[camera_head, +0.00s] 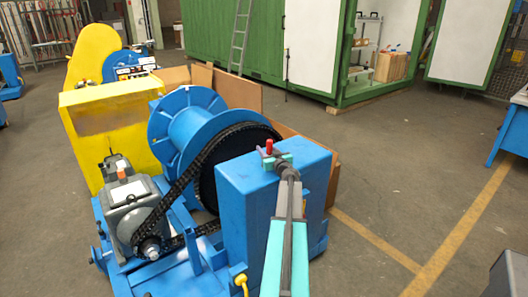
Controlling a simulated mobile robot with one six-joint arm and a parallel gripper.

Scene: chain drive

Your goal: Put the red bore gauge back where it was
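The red bore gauge (269,146) shows as a small red upright piece above the flat top of the blue housing (262,215), at the middle of the picture. My arm reaches up from the bottom edge, and my gripper (272,156), with teal parts, is right at the red piece. The lower part of the gauge is hidden by the gripper. At this size I cannot tell whether the fingers are closed on it or only beside it, or whether the gauge touches the housing top.
Left of the housing stand a blue drum (190,125), a black chain (178,195) and a grey motor (130,205). A yellow cabinet (110,125) and cardboard panels (240,92) are behind. The floor (400,160) at the right is largely clear. A blue table (512,130) stands at the right edge.

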